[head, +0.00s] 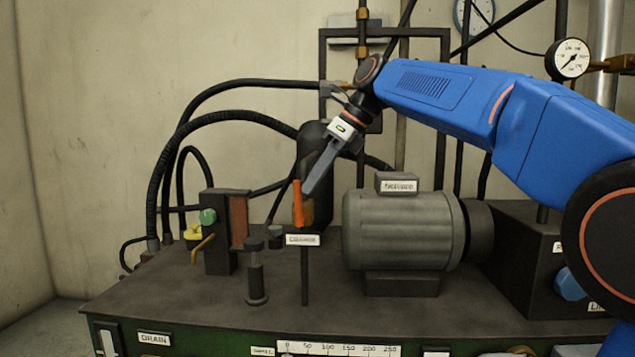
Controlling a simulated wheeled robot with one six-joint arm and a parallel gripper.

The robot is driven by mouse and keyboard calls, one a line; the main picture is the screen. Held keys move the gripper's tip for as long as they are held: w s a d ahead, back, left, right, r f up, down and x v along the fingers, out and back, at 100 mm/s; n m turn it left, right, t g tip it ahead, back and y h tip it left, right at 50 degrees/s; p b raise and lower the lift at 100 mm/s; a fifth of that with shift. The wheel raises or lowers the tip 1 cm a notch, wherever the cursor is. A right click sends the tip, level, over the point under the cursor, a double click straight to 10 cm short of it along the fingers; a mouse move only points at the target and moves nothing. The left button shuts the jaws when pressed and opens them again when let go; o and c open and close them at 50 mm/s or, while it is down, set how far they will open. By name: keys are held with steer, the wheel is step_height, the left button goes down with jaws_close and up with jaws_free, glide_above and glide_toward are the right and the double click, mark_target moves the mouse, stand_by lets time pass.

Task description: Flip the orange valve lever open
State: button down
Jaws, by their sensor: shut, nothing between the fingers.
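The orange valve lever (298,204) stands upright near the middle of the bench, above a small white label (302,240) on a thin dark post. My gripper (309,190) comes down from the upper right at a slant, its fingers shut and empty. The fingertips are right beside the lever's upper part, on its right. I cannot tell whether they touch it. The valve body behind the lever is partly hidden.
A grey motor (400,230) stands close on the right. Black hoses (190,125) arch behind. The bench's front left (180,300) is clear.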

steer(key=shift+a+r, duration=0.35)
steer(key=shift+a, duration=0.1)
steer(key=v, duration=1.1)
steer(key=shift+s+r, duration=0.15)
steer(key=shift+s, duration=0.2)
steer(key=shift+d, duration=0.2)
